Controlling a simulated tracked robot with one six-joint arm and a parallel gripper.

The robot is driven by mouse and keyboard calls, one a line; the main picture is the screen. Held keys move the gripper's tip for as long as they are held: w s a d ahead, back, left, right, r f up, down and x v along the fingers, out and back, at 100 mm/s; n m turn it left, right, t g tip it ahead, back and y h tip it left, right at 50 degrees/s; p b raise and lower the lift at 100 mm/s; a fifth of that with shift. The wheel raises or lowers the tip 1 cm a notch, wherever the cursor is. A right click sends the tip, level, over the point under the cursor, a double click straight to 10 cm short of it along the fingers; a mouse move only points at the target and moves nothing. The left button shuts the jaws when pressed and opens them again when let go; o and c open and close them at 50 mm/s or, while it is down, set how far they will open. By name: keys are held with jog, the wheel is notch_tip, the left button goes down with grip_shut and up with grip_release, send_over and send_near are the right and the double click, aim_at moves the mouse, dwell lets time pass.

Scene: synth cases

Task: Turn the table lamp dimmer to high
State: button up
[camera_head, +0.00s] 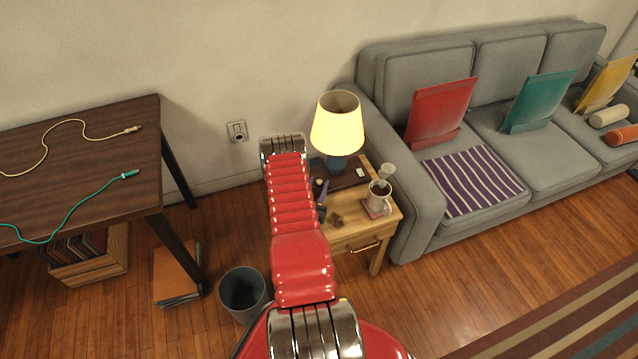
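The table lamp (338,128) stands lit on the wooden side table (388,222), with a yellow shade and a blue base. A small pale piece (361,172) lies right of the lamp base; I cannot tell whether it is the dimmer. No dimmer setting is readable. My red arm rises in front of the table and hides its left part. Dark parts that look like my gripper (322,196) show just right of the arm, over the table and in front of the lamp. The fingers are too small and hidden to tell open from shut.
A mug (380,197) stands on a reddish coaster (374,211) at the table's right, with a small pale cup-like thing (387,171) behind. A grey sofa (420,215) borders the right. A bin (243,292) and dark desk (110,160) are left. A wall outlet (237,131) is behind.

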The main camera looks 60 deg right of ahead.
jog(key=shift+w+d, duration=0.15)
jog(key=shift+d, duration=0.9)
jog(key=shift+c, duration=0.5)
grip_shut()
